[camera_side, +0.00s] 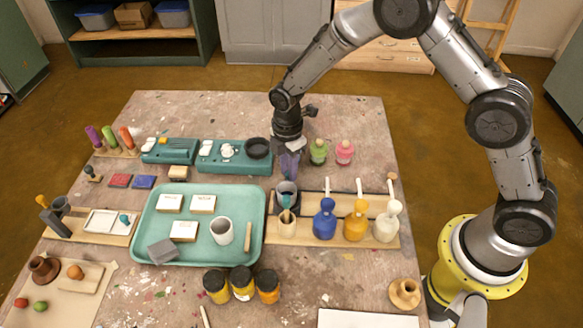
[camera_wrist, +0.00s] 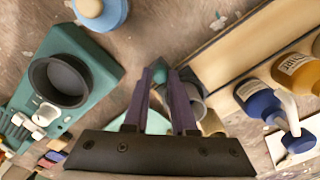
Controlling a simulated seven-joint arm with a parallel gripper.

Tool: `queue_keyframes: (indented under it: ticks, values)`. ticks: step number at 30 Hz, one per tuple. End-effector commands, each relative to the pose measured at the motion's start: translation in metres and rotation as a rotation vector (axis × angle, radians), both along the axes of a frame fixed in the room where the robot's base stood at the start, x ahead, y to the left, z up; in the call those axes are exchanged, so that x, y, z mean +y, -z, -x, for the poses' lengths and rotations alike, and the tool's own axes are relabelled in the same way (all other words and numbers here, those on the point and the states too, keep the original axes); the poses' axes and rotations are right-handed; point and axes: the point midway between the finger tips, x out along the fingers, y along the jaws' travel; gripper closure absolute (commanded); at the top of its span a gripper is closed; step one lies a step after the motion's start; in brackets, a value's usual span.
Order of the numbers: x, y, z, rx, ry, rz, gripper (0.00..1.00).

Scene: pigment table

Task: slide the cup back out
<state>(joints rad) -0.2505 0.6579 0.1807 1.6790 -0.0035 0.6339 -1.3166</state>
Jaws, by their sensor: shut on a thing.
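The exact contact is hard to see.
Blue (camera_side: 324,222), yellow (camera_side: 356,224) and white (camera_side: 387,224) bottles stand right of the pot. A teal tray (camera_side: 150,235) with a white cup (camera_side: 221,231) lies left. Teal scales (camera_side: 225,160) and green (camera_side: 318,152) and pink (camera_side: 344,153) bottles stand behind.

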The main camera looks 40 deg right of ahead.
Motion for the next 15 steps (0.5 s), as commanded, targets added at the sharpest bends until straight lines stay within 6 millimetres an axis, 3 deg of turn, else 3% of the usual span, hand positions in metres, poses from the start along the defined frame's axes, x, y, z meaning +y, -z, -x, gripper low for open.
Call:
queue_keyframes:
  ticks: [1, 6, 15]
  values:
    - [0.0051, -0.0017, -0.0055, -0.020, -0.001, -0.009, 0.72]
    - [0.0044, -0.0015, -0.0047, -0.018, -0.001, -0.008, 0.46]
    - [0.0028, -0.0024, -0.0031, -0.012, -0.001, -0.006, 0.46]
